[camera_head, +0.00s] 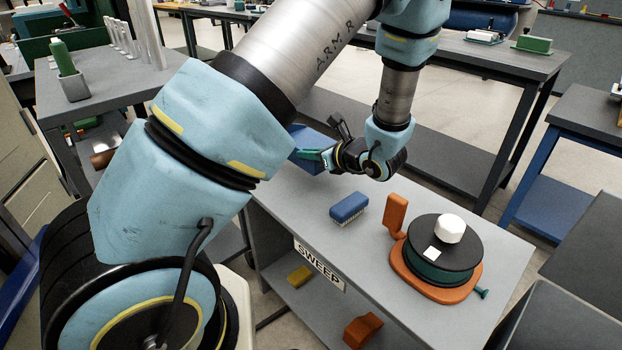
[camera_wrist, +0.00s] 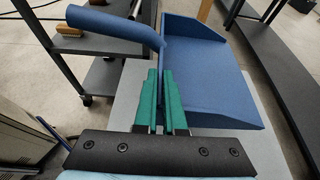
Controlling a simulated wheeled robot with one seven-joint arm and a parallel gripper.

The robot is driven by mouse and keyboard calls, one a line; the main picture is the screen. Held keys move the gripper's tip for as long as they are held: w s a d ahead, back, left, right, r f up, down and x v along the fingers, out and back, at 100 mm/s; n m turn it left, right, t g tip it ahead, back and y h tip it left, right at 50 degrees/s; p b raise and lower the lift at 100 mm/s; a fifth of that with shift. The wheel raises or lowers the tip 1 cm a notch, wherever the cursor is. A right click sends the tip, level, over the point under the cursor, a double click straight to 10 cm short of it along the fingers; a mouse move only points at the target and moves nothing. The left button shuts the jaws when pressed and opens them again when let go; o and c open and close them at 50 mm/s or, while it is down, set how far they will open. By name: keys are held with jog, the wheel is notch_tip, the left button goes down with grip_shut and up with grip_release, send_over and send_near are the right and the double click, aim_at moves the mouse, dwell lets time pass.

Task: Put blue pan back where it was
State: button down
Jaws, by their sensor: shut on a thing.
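The blue pan (camera_head: 312,138) is a dustpan at the far left end of the grey table marked SWEEP, partly hidden by my arm. In the wrist view its wide tray (camera_wrist: 215,65) opens to the right and its thick round handle (camera_wrist: 115,24) reaches left. My gripper (camera_head: 322,158) has green fingers, shut on the pan near where the handle meets the tray, also seen in the wrist view (camera_wrist: 165,90). I cannot tell whether the pan touches the tabletop or is held just above it.
On the SWEEP table (camera_head: 300,205) stand a blue brush (camera_head: 349,207) and an orange-based reel (camera_head: 437,260) with a white knob. The lower shelf holds a yellow brush (camera_head: 300,276) and an orange block (camera_head: 362,330). Bare tabletop lies between my gripper and the brush.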

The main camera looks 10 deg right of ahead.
jog(key=shift+d+f, duration=0.15)
jog(key=shift+d, duration=0.3)
notch_tip(320, 180, down, 10)
jog(key=shift+d+r, duration=0.1)
jog(key=shift+r, duration=0.15)
jog(key=shift+f, duration=0.15)
jog(key=c, duration=1)
grip_release()
